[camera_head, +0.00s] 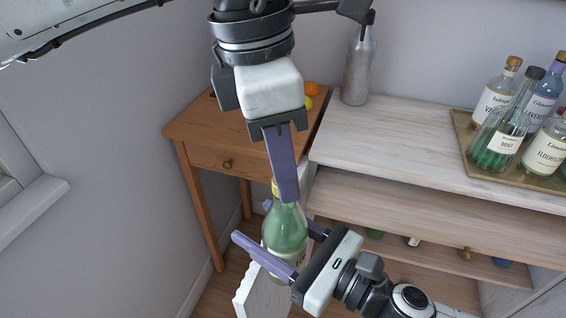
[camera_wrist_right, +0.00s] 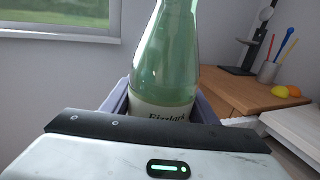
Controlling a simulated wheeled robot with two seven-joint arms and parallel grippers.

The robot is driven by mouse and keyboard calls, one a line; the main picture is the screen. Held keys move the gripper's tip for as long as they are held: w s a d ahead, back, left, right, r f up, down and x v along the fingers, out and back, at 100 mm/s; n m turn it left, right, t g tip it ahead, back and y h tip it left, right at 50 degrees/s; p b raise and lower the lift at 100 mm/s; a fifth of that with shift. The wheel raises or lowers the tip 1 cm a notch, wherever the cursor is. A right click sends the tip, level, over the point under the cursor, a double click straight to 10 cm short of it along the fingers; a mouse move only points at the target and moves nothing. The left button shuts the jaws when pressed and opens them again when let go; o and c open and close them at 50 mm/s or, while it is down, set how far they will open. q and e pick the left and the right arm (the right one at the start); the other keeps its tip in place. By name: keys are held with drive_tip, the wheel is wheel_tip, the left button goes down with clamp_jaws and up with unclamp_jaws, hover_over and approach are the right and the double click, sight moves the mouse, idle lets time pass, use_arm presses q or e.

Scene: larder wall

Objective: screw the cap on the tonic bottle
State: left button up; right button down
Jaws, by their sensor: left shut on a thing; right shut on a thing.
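The tonic bottle (camera_head: 285,232) is green glass with a pale label and stands upright in the head view. It also fills the middle of the right wrist view (camera_wrist_right: 165,65), its top out of frame. My right gripper (camera_head: 254,221) is shut around its body, one finger on each side. My left gripper (camera_head: 284,198) comes down from above and is shut on the yellow cap (camera_head: 275,187) at the bottle's mouth. One left finger hides most of the cap and neck, so I cannot tell how the cap sits on the thread.
A pale wooden shelf unit (camera_head: 400,150) stands right, with a tray (camera_head: 461,130) of several labelled bottles and a grey metal bottle (camera_head: 358,70) on top. A brown wooden side table (camera_head: 205,130) with fruit stands behind. A white window sill (camera_head: 35,210) is at left.

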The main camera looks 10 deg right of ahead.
use_arm(q)
drive_tip(key=m, duration=0.4)
drive_tip(key=shift+w+g, duration=0.1)
drive_tip(key=shift+g, duration=0.3)
drive_tip(key=m, duration=0.4)
drive_tip(key=shift+y, duration=0.3)
drive_tip(key=m, duration=0.4)
drive_tip(key=shift+d+g, duration=0.1)
drive_tip(key=shift+g, duration=0.3)
drive_tip(key=m+y, duration=0.1)
drive_tip(key=m, duration=0.3)
drive_tip(key=shift+w, duration=0.1)
drive_tip(key=m, duration=0.4)
drive_tip(key=shift+m+y, duration=0.3)
drive_tip(key=shift+y, duration=0.1)
drive_tip(key=m, duration=0.4)
drive_tip(key=shift+d+y, duration=0.1)
drive_tip(key=shift+y, duration=0.2)
drive_tip(key=m, duration=0.3)
drive_tip(key=m+t, duration=0.1)
drive_tip(key=m, duration=0.3)
drive_tip(key=shift+y, duration=0.3)
drive_tip(key=o, duration=1)
